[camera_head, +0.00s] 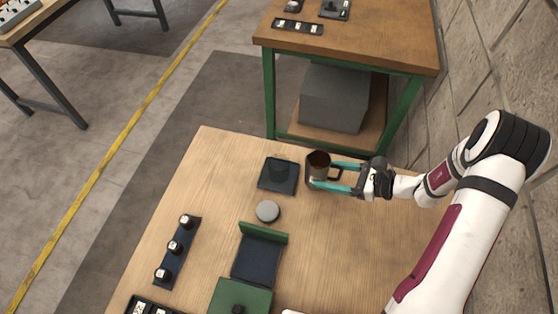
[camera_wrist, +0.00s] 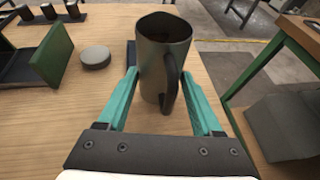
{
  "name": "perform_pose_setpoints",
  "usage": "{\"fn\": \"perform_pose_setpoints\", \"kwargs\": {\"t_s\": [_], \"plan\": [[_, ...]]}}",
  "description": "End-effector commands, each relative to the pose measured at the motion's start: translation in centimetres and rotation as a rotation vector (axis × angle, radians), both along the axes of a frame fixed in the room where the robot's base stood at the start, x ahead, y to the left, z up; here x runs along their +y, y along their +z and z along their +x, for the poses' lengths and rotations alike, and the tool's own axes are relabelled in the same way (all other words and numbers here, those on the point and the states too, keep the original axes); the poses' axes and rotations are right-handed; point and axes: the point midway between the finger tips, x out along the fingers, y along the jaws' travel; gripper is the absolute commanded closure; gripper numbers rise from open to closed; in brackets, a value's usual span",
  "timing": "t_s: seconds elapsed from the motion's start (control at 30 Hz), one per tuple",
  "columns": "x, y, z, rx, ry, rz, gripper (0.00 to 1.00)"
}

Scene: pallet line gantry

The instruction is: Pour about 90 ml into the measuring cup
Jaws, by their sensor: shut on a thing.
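A dark grey jug (camera_head: 318,166) with brown liquid inside is near the far right part of the wooden table. My gripper (camera_head: 332,178) is shut on it, with teal fingers on both sides of its body. In the wrist view the jug (camera_wrist: 152,78) looks upright, its handle towards my gripper (camera_wrist: 160,98). I cannot tell whether its base touches the table. Left of the jug lies a dark square pad (camera_head: 289,188). A faint, dark see-through cup shape (camera_head: 279,168) seems to stand on it, likely the measuring cup; its markings and contents cannot be made out.
A round grey disc (camera_head: 267,211) lies nearer than the pad. A green-backed dark stand (camera_head: 257,260) and a green box (camera_head: 240,297) are closer. A dark rack (camera_head: 181,244) with small jars is at left. The table right of the stand is clear. Another bench (camera_head: 365,40) stands beyond.

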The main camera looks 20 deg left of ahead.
Motion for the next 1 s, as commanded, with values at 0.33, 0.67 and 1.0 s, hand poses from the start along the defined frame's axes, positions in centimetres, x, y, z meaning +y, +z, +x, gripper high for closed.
{"fn": "perform_pose_setpoints", "kwargs": {"t_s": [0.33, 0.67, 1.0], "plan": [[0.0, 0.2, 0.0, 0.000, -0.001, -0.020, 1.00], [0.8, 1.0, 0.0, -0.001, 0.000, -0.166, 1.00], [2.0, 1.7, 0.0, -0.002, -0.002, -0.352, 1.00]]}}
